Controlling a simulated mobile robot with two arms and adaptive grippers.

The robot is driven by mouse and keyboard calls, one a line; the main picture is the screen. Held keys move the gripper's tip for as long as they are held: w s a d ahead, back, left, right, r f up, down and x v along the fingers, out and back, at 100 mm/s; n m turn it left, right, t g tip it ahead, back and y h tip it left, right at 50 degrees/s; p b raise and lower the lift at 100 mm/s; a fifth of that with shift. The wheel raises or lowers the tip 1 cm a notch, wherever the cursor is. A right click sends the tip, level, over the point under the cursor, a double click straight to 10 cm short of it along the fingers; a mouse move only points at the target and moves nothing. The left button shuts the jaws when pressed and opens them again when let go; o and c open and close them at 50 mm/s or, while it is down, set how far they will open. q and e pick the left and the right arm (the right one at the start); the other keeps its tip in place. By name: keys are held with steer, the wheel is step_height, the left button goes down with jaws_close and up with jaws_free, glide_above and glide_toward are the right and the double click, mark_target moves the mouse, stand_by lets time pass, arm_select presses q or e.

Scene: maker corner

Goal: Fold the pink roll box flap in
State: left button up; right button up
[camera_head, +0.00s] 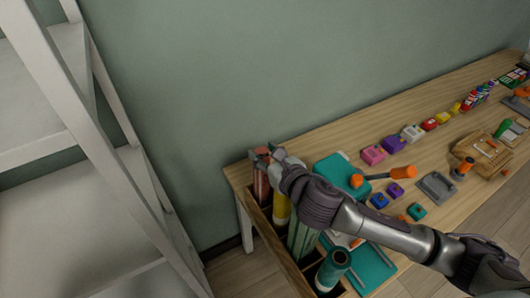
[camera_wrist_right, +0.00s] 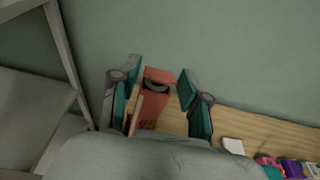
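The pink roll box (camera_head: 261,186) stands upright at the far left end of the table, partly hidden by my right gripper (camera_head: 268,153). In the right wrist view the salmon-pink box (camera_wrist_right: 150,116) shows between the fingers of my right gripper (camera_wrist_right: 158,92), with a raised flap (camera_wrist_right: 159,74) at its top and a dark round opening below it. The fingers are spread. The left finger is close beside the box; I cannot tell whether they touch. A clear gap separates the right finger from it. My left gripper is not in view.
A wooden holder (camera_head: 292,270) along the table's left end holds yellow (camera_head: 281,208), green (camera_head: 302,238) and teal (camera_head: 333,268) rolls. Right of it are a teal case (camera_head: 341,175), an orange-headed hammer (camera_head: 384,176) and several small coloured blocks. A white shelf (camera_head: 75,150) stands left.

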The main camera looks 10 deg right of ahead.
step_height(320, 180, up, 10)
stand_by(0.6)
